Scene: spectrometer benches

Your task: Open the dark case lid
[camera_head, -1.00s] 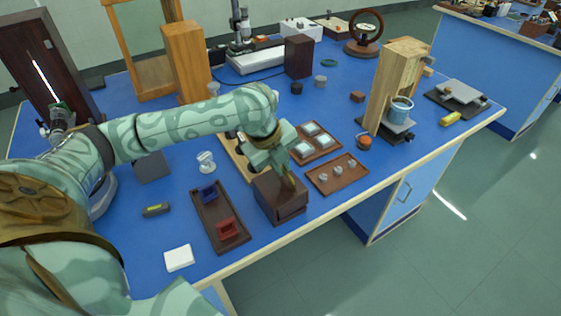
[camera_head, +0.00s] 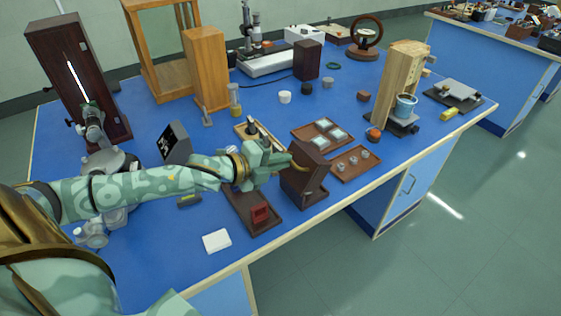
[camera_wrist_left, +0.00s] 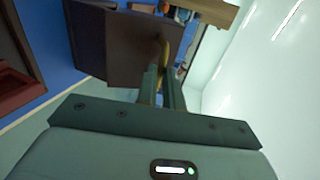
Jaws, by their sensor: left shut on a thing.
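The dark case (camera_head: 303,196) stands near the front edge of the blue bench. Its brown lid (camera_head: 309,168) is raised and tilted steeply up from the base. My left gripper (camera_head: 287,161) is at the lid's left side, shut on its curved brass-coloured handle. In the left wrist view, the gripper's fingers (camera_wrist_left: 165,84) close on the handle (camera_wrist_left: 164,50), against the dark lid panel (camera_wrist_left: 138,52). The case's inside is mostly hidden. My right gripper is not in view.
A tray with pale square pieces (camera_head: 319,134) is behind.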

